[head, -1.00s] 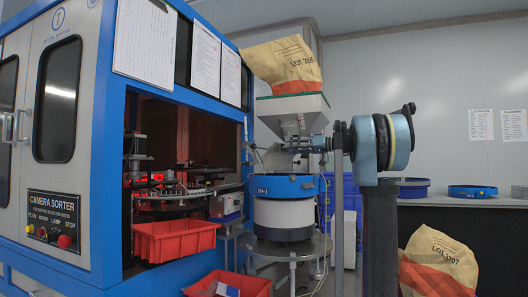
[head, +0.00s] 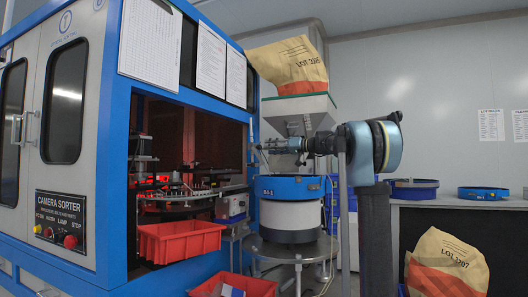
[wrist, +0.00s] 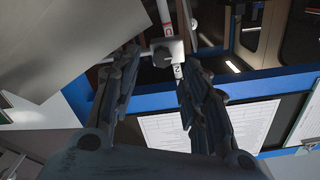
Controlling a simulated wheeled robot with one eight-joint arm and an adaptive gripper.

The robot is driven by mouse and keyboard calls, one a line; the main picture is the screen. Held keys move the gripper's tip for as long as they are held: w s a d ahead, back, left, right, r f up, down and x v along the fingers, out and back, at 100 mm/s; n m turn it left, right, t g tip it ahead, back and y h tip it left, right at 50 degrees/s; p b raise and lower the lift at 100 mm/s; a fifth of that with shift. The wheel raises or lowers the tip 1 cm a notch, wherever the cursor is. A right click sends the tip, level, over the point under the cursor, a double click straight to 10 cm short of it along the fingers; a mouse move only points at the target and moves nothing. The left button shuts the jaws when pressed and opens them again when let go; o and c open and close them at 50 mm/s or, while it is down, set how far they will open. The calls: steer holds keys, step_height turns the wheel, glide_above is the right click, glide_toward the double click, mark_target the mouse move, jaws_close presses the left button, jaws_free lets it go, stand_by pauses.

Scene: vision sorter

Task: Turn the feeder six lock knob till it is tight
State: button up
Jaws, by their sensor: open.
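A small dark round knob (wrist: 163,57) sits on a light grey clamp block (wrist: 178,49) in the wrist view. The block is on a white rod (wrist: 167,18) with a red mark, and a small label with a dark character is below it. The character is too small to read surely. My gripper (wrist: 159,72) is open, its dark fingers on either side of the knob with visible gaps. In the head view my gripper (head: 266,147) is small, in front of the feeder hopper (head: 297,108) and above the blue-rimmed bowl (head: 291,188). The knob cannot be made out there.
The blue sorter cabinet (head: 110,195) stands close on the left, with paper sheets (head: 150,42) on its front. A paper sack (head: 288,66) sits on the hopper. A red bin (head: 180,241) hangs at the opening. A grey panel (wrist: 60,45) fills the wrist view's upper left.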

mark_target(259, 147)
steer(key=x, duration=0.4)
steer(key=shift+a, duration=0.15)
jaws_close()
